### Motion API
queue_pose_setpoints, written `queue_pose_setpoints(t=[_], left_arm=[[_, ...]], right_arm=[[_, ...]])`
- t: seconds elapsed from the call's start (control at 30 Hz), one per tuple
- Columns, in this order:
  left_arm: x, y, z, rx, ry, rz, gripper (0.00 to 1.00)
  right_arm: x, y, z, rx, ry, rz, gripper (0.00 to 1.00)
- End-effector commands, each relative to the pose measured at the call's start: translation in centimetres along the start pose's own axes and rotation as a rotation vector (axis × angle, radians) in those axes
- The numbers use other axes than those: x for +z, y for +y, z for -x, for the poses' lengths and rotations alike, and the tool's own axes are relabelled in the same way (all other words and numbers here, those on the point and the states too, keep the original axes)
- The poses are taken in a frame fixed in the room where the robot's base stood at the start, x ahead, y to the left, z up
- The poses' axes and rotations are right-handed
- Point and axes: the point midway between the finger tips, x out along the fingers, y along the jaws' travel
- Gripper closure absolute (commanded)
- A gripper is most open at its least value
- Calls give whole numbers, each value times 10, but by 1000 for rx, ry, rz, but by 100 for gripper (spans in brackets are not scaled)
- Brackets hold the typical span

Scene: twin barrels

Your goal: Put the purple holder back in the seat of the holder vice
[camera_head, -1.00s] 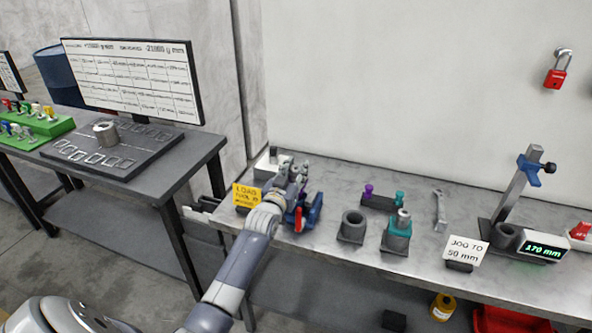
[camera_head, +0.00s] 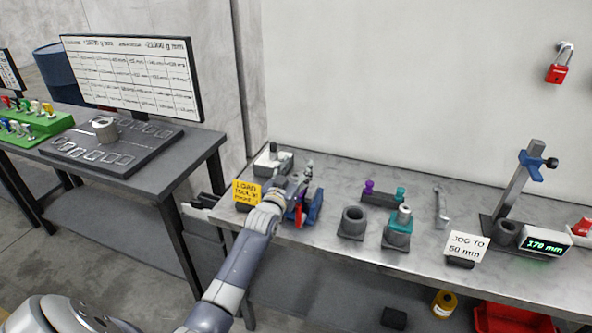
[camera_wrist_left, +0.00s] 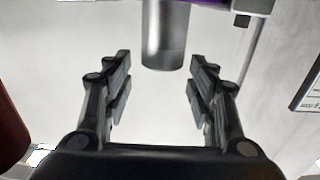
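My left gripper (camera_head: 299,181) is over the blue and red vice (camera_head: 314,208) at the left end of the long bench; its fingers are small and unclear in the head view. In the left wrist view the gripper (camera_wrist_left: 160,85) is open, its two dark fingers well apart with nothing between them. A grey metal cylinder (camera_wrist_left: 165,38) stands just beyond the fingertips, and a purple edge (camera_wrist_left: 222,5) shows beside it at the top, mostly cut off. This looks like the purple holder. Whether it sits in the vice seat cannot be told. My right gripper is not in view.
A yellow sign (camera_head: 247,193) stands left of the vice and a grey block (camera_head: 272,160) behind it. To the right are a dark round socket (camera_head: 352,224), a teal holder (camera_head: 398,230), a rack with purple and teal knobs (camera_head: 380,198) and a wrench (camera_head: 441,207).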

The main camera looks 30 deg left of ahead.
Motion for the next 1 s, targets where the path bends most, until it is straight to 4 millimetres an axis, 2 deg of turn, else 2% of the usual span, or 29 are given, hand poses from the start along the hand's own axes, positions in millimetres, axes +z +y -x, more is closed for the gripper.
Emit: queue_pose_setpoints(t=[0.17,0.37,0.57,0.8,1.0], left_arm=[[10,1,2,1,-19,-1,47],[12,2,9,2,-23,-2,47],[8,1,36,1,-14,-1,47],[5,0,83,0,-9,1,47],[2,0,110,0,-4,1,47]], right_arm=[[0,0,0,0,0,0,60],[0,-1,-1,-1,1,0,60],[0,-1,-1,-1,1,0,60],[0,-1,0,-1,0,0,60],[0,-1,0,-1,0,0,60]])
